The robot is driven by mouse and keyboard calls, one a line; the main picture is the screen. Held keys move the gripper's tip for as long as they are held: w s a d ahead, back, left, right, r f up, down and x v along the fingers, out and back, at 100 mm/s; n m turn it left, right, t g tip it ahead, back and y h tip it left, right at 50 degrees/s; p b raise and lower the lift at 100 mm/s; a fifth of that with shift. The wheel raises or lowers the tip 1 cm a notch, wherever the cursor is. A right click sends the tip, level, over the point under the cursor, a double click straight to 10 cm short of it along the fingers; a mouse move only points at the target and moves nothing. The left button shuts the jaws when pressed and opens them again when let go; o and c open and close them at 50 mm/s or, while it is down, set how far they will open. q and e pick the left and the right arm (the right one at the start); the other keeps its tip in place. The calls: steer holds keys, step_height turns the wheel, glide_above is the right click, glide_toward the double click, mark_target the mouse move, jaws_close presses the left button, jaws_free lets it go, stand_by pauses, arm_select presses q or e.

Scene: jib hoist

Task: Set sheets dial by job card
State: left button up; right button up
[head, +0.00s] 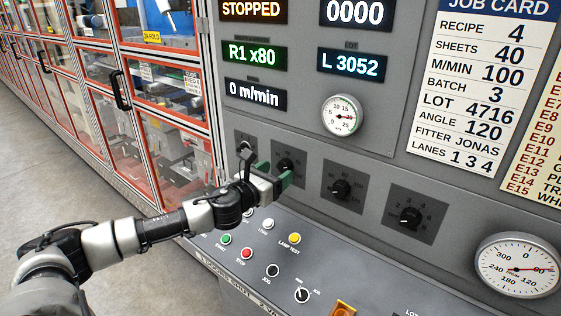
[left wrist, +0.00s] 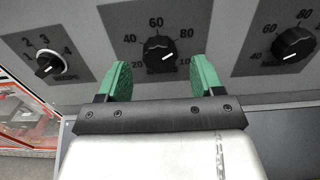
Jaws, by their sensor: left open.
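The sheets dial (left wrist: 158,50) is a black knob on a dark square plate with a scale of 20 to 100. Its white mark points to the lower right in the left wrist view. In the head view the dial (head: 286,165) is partly hidden by my left gripper (head: 274,178). My left gripper (left wrist: 161,78) is open, its green fingers on either side of the knob's line and apart from it. The job card (head: 478,88) reads SHEETS 40. A green display (head: 254,54) reads R1 x80. My right gripper is not in view.
The recipe dial (left wrist: 48,64) is left of the sheets dial. Another dial (left wrist: 293,44) is on its right, and a fourth dial (head: 410,216) is further right. Below is a sloped console with push buttons, including a red stop button (head: 246,253). Red-framed guard doors (head: 165,65) stand left.

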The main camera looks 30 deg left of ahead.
mark_target(285, 166)
arm_select(q)
steer(key=shift+w+d, duration=0.1)
steer(key=shift+w, duration=1.2)
steer(key=shift+c, duration=0.5)
steer(key=c, duration=0.8)
steer(key=shift+c, duration=0.2)
steer(key=shift+n, duration=0.3)
